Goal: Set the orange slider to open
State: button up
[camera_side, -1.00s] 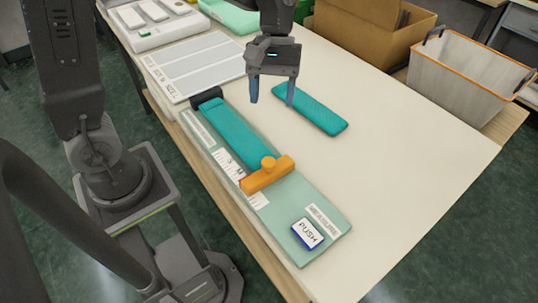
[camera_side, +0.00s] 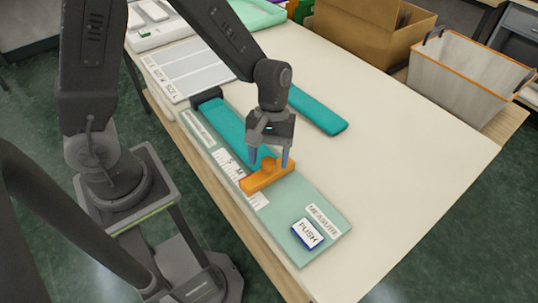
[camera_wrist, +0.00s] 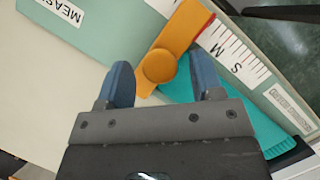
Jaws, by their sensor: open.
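The orange slider (camera_side: 267,176) lies across the pale green measuring board (camera_side: 312,208), at the near end of a teal knitted strip (camera_side: 224,125). A round knob (camera_side: 268,163) stands on the slider. My gripper (camera_side: 270,160) is open, pointing down over the slider with its fingers around the knob's sides in the side view. In the wrist view the knob (camera_wrist: 159,66) lies between and slightly ahead of the two blue fingertips (camera_wrist: 160,80). I cannot tell whether the fingers touch it. The board's scale (camera_wrist: 232,50) shows beside the slider.
A PUSH button (camera_side: 308,233) sits on the board's near end. A second teal strip (camera_side: 318,112) lies on the table to the right. A grey panel (camera_side: 183,68), a cardboard box (camera_side: 365,42) and a grey bin (camera_side: 455,85) are farther back. The table's right side is clear.

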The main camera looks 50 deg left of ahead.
jog(key=shift+f, duration=0.15)
jog(key=shift+c, duration=0.3)
jog(key=shift+d, duration=0.15)
grip_shut()
